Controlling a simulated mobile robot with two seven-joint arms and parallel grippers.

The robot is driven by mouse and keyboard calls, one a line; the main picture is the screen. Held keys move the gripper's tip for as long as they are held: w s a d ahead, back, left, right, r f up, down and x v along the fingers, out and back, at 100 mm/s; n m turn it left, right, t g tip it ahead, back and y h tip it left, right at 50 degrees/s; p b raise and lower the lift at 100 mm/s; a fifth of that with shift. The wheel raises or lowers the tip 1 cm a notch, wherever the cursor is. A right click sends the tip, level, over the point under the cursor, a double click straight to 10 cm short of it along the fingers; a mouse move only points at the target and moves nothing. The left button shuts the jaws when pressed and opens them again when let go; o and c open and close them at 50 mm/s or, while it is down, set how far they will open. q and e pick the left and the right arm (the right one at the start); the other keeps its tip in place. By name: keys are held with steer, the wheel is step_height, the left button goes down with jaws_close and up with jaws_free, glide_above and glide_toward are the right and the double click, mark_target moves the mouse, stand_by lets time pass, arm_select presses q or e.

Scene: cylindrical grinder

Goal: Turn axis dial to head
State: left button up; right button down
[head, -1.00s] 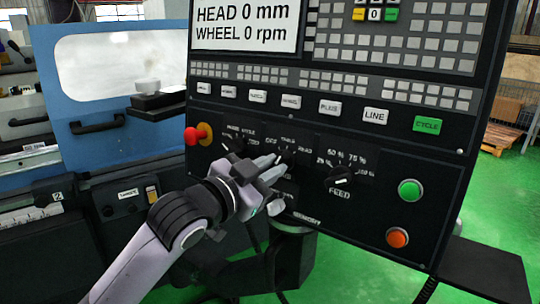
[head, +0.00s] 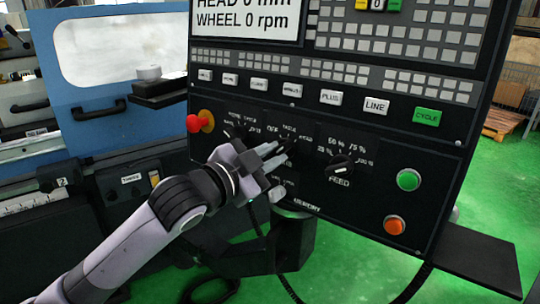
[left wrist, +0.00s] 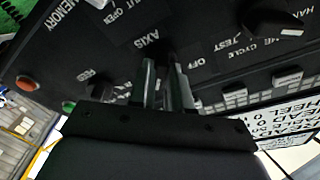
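The axis dial (head: 289,146) is a small black knob in the middle of the lower panel, with OFF, TABLE and HEAD marked around it. My left gripper (head: 276,156) is at it, its fingertips pointing at the panel and partly covering the dial, so its pointer cannot be read. In the left wrist view the two fingers (left wrist: 164,68) stand a little apart just below the AXIS label, with the dark dial (left wrist: 166,50) at their tips. A gap shows between the fingers; whether they press on the dial is unclear. My right gripper is out of view.
The feed dial (head: 342,166) is to the right and the mode dial (head: 238,130) to the left, both close to the gripper. The red knob (head: 195,123), green button (head: 409,180) and orange button (head: 394,225) stick out. A shelf (head: 475,258) juts out at lower right.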

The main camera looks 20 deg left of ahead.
arm_select(q)
steer(key=o, duration=0.4)
steer(key=shift+c, duration=0.2)
steer(key=shift+s, duration=0.1)
steer(key=b+v, duration=0.1)
steer(key=v, duration=0.6)
